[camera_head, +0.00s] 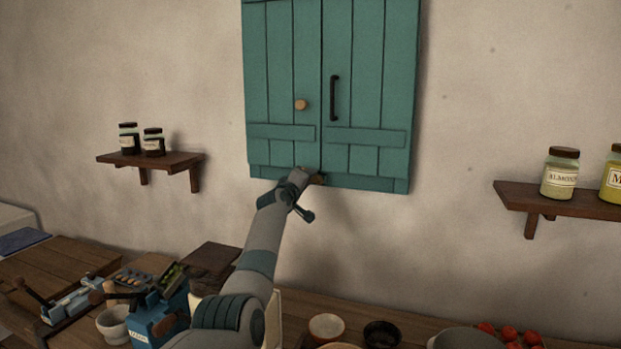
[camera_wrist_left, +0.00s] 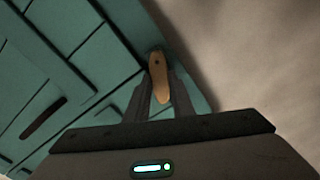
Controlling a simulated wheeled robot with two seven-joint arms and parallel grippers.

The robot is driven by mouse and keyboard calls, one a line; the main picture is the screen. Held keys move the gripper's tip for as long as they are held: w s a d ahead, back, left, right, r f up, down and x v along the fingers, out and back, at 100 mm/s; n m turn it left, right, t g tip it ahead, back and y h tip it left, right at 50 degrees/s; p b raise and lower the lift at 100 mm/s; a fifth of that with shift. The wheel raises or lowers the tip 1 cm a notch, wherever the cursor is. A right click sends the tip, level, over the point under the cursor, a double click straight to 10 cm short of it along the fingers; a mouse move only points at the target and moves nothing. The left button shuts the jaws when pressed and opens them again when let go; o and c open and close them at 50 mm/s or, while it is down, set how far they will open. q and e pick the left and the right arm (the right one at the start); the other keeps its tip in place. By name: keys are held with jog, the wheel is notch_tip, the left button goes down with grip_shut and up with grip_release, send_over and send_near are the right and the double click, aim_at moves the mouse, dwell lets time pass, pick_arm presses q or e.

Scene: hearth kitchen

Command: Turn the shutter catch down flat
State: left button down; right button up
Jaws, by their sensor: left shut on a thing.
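The teal shutter (camera_head: 365,80) hangs closed on the wall, with a round wooden knob (camera_head: 301,105) and a dark vertical handle (camera_head: 334,98). The small tan catch (camera_head: 319,179) is at its bottom edge near the middle, mostly hidden by my left gripper (camera_head: 306,177). In the left wrist view the catch (camera_wrist_left: 158,70) is an elongated tan piece with a dark pivot dot near its far end. The fingers of my left gripper (camera_wrist_left: 158,88) are shut on it, one on each side. Its exact angle on the shutter is hard to judge. My right gripper is not in view.
A wall shelf (camera_head: 165,160) with two jars is at left, and another shelf (camera_head: 540,199) with jars is at right. The counter below holds bowls (camera_head: 327,327), tomatoes (camera_head: 508,333) and a blue box (camera_head: 160,318). The wall around the shutter's bottom is bare.

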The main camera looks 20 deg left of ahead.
pick_arm(q)
jog(key=n, duration=0.2)
jog(key=f+n+p, duration=0.1)
jog(key=n, duration=0.2)
jog(key=shift+a+f+n, duration=0.15)
jog(key=shift+f+n, duration=0.05)
jog(key=shift+n, duration=0.1)
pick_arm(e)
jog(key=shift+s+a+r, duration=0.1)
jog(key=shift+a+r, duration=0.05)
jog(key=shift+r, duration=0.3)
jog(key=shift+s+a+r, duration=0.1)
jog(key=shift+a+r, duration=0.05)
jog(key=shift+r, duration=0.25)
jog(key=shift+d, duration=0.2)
pick_arm(q)
jog(key=c, duration=1.5)
grip_release()
jog(key=shift+s, duration=0.2)
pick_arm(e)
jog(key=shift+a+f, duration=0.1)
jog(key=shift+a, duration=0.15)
